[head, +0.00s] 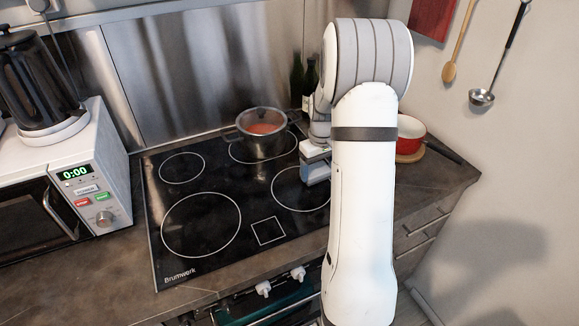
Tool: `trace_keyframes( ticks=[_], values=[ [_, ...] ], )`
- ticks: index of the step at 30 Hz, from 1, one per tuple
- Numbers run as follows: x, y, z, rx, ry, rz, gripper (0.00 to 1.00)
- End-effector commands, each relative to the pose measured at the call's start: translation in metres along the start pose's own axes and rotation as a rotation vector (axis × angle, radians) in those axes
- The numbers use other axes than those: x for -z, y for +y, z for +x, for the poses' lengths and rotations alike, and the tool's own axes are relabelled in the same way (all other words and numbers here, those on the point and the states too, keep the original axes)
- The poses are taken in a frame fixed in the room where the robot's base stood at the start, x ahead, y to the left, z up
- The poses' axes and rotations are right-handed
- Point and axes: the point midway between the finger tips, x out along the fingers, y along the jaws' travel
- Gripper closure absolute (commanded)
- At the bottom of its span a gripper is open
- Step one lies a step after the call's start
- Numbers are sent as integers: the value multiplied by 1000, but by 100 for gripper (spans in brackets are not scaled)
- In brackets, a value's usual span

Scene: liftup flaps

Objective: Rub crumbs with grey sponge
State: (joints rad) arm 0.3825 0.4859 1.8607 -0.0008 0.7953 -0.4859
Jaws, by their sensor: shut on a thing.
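My gripper (316,158) is over the right side of the black cooktop, partly hidden behind my white arm. It is shut on a small blue-grey block, which looks like the grey sponge (317,174). The sponge is low by the right front burner ring. I cannot tell whether it touches the glass. The crumbs cannot be made out clearly at this size; some may be hidden behind my arm. The black cooktop (203,263) has white burner rings and is set in the counter.
Dark bottles (310,80) stand behind. A red pan (411,132) sits right of my arm. A microwave (106,180) with a coffee maker (40,85) is left. The cooktop's left front is clear.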

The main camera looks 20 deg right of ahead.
Motion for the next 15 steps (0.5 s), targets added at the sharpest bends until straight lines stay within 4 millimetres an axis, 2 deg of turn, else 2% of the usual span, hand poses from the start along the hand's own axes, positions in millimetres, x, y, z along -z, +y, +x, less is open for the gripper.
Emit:
trace_keyframes(
  ticks=[2,4,15],
  values=[
    [0,0,-7,0,-1,-2,49],
    [1,0,-25,-2,4,-3,49],
    [2,-4,-57,0,1,-10,49]
  ],
)
